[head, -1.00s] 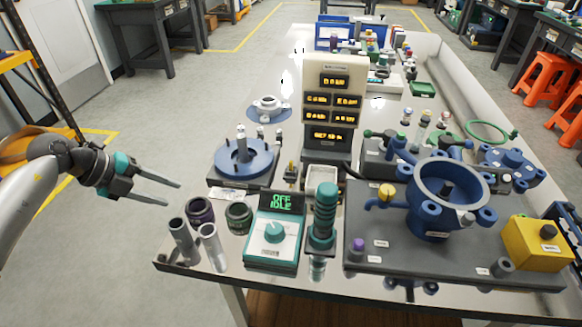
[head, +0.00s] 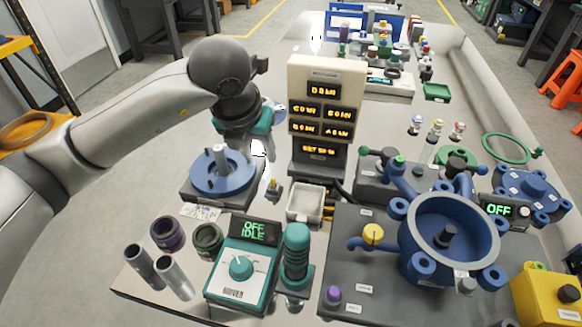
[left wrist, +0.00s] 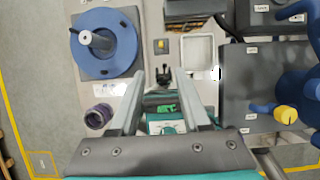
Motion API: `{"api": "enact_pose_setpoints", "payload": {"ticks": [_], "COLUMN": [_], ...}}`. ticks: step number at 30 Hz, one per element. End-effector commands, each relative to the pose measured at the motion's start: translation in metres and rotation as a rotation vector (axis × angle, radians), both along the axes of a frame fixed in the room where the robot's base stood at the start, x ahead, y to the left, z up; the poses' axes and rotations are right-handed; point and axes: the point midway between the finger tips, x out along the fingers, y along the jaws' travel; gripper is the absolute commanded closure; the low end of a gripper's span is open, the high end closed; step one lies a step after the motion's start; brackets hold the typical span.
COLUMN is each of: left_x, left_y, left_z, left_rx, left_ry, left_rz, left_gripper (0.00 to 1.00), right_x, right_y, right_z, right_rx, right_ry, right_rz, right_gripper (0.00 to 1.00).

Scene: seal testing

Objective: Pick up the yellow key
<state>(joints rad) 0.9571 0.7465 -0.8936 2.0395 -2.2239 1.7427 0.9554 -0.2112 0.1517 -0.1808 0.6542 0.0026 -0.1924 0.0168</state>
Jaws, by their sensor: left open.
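A small upright yellow piece, which looks like the yellow key (head: 272,186), stands on the bench between the blue round fixture (head: 222,176) and the white tray (head: 305,202). In the left wrist view the yellow key (left wrist: 162,45) shows as a small yellow patch ahead of the fingertips. My left gripper (head: 264,152) points down, above and behind the key in the head view. It also shows in the left wrist view (left wrist: 162,74), its fingers apart and not around the key. A dark pronged shape shows between the fingertips; I cannot tell what it is. My right gripper is out of view.
A tall display tower (head: 324,100) stands close to the right of my left gripper. The teal control box (head: 242,270), teal ribbed handle (head: 296,250) and open pots (head: 207,238) stand nearer. A yellow round knob (head: 373,233) sits on the blue valve assembly at right.

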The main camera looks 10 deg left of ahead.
Motion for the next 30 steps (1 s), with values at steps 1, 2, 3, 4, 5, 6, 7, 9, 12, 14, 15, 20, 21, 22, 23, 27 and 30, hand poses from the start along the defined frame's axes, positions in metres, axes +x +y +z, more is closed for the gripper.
{"api": "enact_pose_setpoints", "payload": {"ticks": [1, 2, 3, 4, 5, 6, 7, 9, 12, 14, 15, 20, 21, 22, 23, 27, 30], "left_x": [0.0, 0.0, 0.001, 0.002, 0.003, 0.006, 0.008, 0.012, 0.019, 0.023, 0.025, 0.033, 0.034, 0.035, 0.036, 0.038, 0.04], "left_y": [-0.001, -0.001, -0.002, -0.002, -0.002, -0.002, -0.002, -0.002, -0.002, -0.002, -0.002, -0.002, -0.003, -0.002, -0.002, -0.003, -0.003], "left_z": [0.0, -0.001, -0.004, -0.007, -0.011, -0.018, -0.024, -0.035, -0.05, -0.058, -0.064, -0.083, -0.086, -0.088, -0.09, -0.093, -0.098], "left_rx": [0.002, 0.002, 0.001, 0.001, 0.001, 0.001, 0.001, 0.002, 0.002, 0.0, 0.001, 0.001, 0.0, 0.001, 0.001, 0.001, 0.001], "left_ry": [0.0, 0.0, 0.0, 0.0, 0.001, 0.002, 0.002, 0.003, 0.001, 0.001, 0.002, 0.001, 0.001, 0.001, 0.0, -0.001, -0.001], "left_rz": [-0.004, -0.005, -0.006, -0.006, -0.006, -0.006, -0.006, -0.005, -0.005, -0.004, -0.004, -0.005, -0.005, -0.005, -0.004, -0.005, -0.005], "left_gripper": [0.53, 0.53, 0.53, 0.53, 0.53, 0.53, 0.53, 0.53, 0.53, 0.53, 0.53, 0.53, 0.53, 0.53, 0.53, 0.53, 0.53], "right_x": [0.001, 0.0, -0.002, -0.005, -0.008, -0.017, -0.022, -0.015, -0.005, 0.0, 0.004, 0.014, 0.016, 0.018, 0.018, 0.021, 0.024], "right_y": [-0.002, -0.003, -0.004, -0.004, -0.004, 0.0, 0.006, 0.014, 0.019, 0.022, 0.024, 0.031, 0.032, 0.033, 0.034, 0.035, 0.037], "right_z": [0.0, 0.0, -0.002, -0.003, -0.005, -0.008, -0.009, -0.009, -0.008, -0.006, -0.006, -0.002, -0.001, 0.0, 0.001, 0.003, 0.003], "right_rx": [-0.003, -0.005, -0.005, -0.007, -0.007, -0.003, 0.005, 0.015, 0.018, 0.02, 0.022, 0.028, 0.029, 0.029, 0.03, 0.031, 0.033], "right_ry": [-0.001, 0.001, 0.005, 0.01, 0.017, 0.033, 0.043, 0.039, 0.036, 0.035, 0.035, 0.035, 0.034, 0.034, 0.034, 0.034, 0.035], "right_rz": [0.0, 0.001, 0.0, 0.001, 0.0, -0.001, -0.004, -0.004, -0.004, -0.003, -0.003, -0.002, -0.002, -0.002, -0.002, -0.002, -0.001], "right_gripper": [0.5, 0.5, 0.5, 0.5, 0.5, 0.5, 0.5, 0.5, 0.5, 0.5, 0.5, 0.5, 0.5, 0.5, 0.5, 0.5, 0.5]}}
